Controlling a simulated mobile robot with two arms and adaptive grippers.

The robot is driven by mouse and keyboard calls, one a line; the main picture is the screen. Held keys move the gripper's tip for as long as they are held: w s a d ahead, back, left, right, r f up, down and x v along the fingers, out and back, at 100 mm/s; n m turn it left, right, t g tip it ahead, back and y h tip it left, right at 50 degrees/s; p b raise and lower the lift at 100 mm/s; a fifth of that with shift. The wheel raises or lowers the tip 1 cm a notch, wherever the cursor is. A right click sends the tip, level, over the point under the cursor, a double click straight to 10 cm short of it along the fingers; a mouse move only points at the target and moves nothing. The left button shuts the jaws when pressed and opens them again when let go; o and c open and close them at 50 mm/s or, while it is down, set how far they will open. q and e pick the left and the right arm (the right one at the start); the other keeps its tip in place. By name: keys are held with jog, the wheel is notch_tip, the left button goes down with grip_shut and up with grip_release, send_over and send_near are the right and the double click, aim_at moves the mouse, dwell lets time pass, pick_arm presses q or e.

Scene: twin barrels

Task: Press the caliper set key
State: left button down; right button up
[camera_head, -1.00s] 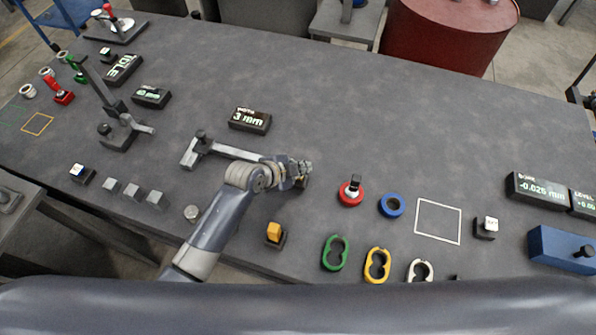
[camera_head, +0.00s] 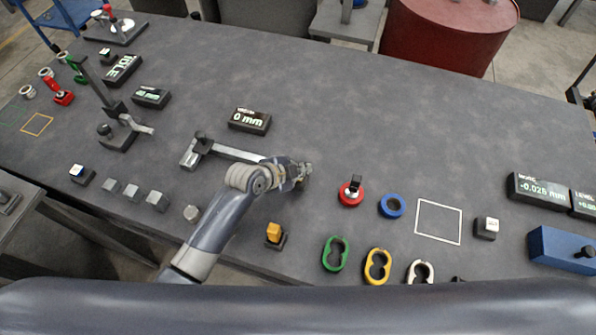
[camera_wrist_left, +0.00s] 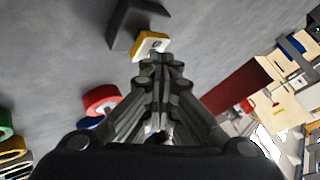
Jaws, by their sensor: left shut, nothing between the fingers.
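My left gripper (camera_head: 303,172) is shut and empty, low over the table near the right end of the grey caliper (camera_head: 238,152). In the left wrist view its closed fingertips (camera_wrist_left: 160,60) are right at a white key with a yellow rim (camera_wrist_left: 151,44), beside a dark block (camera_wrist_left: 135,22); this looks like the set key. I cannot tell whether the tips touch it. In the head view my gripper hides this key. The display (camera_head: 250,120) behind the caliper reads 0 mm. My right gripper is not in view.
A yellow-topped block (camera_head: 275,233) stands nearer the front edge. Green, yellow and white link-shaped pieces lie along the front.

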pick_arm(q)
jog(key=shift+r+p, duration=0.8)
jog(key=shift+r, duration=0.1)
notch_tip(320, 180, up, 5)
jog(key=p, duration=0.4)
jog(key=shift+p, duration=0.4)
